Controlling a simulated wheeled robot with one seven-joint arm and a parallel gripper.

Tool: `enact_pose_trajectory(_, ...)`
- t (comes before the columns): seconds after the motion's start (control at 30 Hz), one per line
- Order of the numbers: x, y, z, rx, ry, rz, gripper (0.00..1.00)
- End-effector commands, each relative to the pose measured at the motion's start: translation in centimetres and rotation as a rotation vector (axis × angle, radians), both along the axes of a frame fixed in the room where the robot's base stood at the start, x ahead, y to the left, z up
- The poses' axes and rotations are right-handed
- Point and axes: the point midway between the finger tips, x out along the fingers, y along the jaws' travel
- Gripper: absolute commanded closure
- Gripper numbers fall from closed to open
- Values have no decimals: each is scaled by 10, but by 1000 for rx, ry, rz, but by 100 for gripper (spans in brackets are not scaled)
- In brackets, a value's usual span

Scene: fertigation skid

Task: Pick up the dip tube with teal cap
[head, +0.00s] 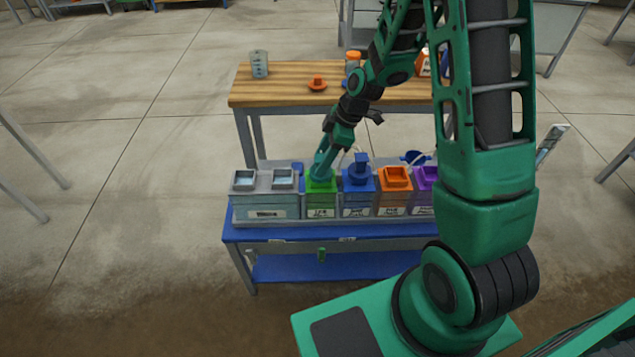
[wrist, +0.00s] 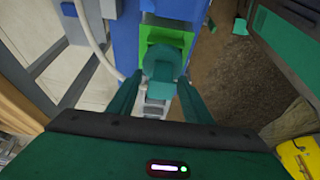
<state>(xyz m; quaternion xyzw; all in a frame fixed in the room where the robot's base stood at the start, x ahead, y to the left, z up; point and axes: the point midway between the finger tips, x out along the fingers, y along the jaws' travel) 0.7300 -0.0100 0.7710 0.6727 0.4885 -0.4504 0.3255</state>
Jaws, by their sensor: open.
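The dip tube's teal cap (wrist: 162,62) shows in the wrist view over a green container, between and just beyond my fingers. My gripper (wrist: 161,88) is open, with one finger on each side of the cap's near end; I cannot tell whether they touch it. In the head view my gripper (head: 322,165) points down at the green container (head: 320,187), where my fingers and the cap merge. The tube below the cap is hidden.
A blue pump top (head: 360,168) stands right of the green container, then an orange container (head: 395,181) and a purple one (head: 424,177). A grey double container (head: 264,195) is at left. All stand on a blue bench (head: 300,234). A wooden table (head: 280,91) is behind.

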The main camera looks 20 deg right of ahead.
Motion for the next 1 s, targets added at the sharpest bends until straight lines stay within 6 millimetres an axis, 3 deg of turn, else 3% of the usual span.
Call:
enact_pose_trajectory(0.33,1,4,-8,0,-1,0,55)
enact_pose_trajectory(0.53,1,4,-8,0,-1,0,100)
enact_pose_trajectory(1.0,2,4,1,0,-4,1,100)
